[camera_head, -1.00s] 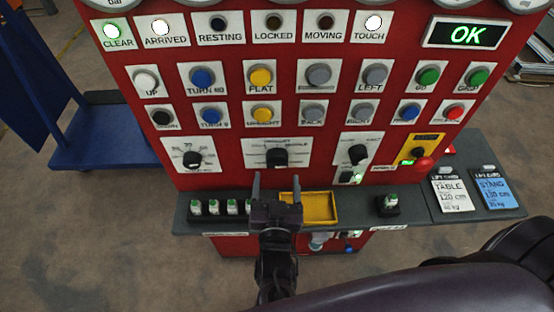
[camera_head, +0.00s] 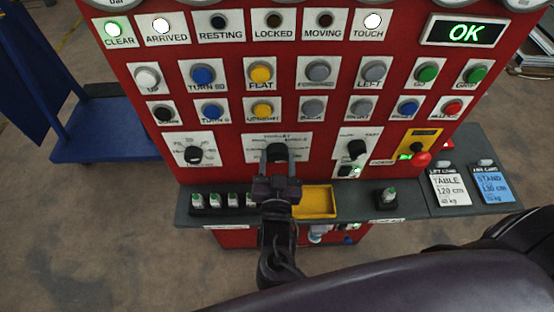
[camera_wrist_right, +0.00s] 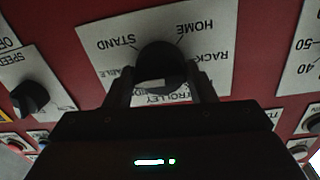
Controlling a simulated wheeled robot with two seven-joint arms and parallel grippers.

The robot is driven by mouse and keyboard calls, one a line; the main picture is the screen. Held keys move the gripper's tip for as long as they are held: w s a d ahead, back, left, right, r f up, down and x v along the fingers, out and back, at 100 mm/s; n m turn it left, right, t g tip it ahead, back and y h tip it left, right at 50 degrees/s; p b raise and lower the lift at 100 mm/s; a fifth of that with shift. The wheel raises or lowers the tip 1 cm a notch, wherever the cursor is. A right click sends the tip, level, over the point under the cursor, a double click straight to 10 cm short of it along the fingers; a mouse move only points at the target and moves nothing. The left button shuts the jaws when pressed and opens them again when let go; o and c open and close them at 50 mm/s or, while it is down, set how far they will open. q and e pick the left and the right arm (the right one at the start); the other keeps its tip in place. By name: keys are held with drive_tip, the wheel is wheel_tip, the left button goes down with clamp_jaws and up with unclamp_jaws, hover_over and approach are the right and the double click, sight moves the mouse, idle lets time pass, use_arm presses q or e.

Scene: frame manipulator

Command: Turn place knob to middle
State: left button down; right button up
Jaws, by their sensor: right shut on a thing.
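The place knob (camera_head: 277,151) is a black round knob on a white label plate (camera_head: 252,143), in the middle of the red panel's lower row. In the right wrist view the knob (camera_wrist_right: 158,62) sits among words such as STAND, HOME, RACK and TROLLEY, partly hidden by my gripper. My right gripper (camera_head: 278,163) reaches up to it from below, with one finger on each side. In the wrist view my right gripper (camera_wrist_right: 161,88) is shut on the knob. Which word the knob points at is hard to tell. My left gripper is not in view.
A second knob (camera_head: 194,155) is to the left and another (camera_head: 355,149) to the right. Rows of buttons sit above. A shelf below holds a yellow tray (camera_head: 316,203) and small green-topped items (camera_head: 214,201). A green OK display (camera_head: 465,32) is lit.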

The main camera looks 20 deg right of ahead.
drive_tip(key=shift+r+n+p, duration=0.15)
drive_tip(key=shift+n+p, duration=0.7)
drive_tip(key=shift+n, duration=0.05)
drive_tip(key=n+p, duration=0.1)
drive_tip(key=n, duration=0.1)
drive_tip(key=shift+n+p, duration=0.3)
drive_tip(key=n+p, duration=0.1)
drive_tip(key=n, duration=0.1)
drive_tip(key=shift+n+p, duration=0.3)
drive_tip(key=shift+n, duration=0.1)
drive_tip(key=shift+n+p, duration=0.4)
drive_tip(key=shift+n, duration=0.4)
drive_tip(key=shift+f, duration=0.2)
drive_tip(key=shift+a, duration=0.1)
drive_tip(key=o, duration=0.9)
drive_tip(key=shift+o, duration=0.2)
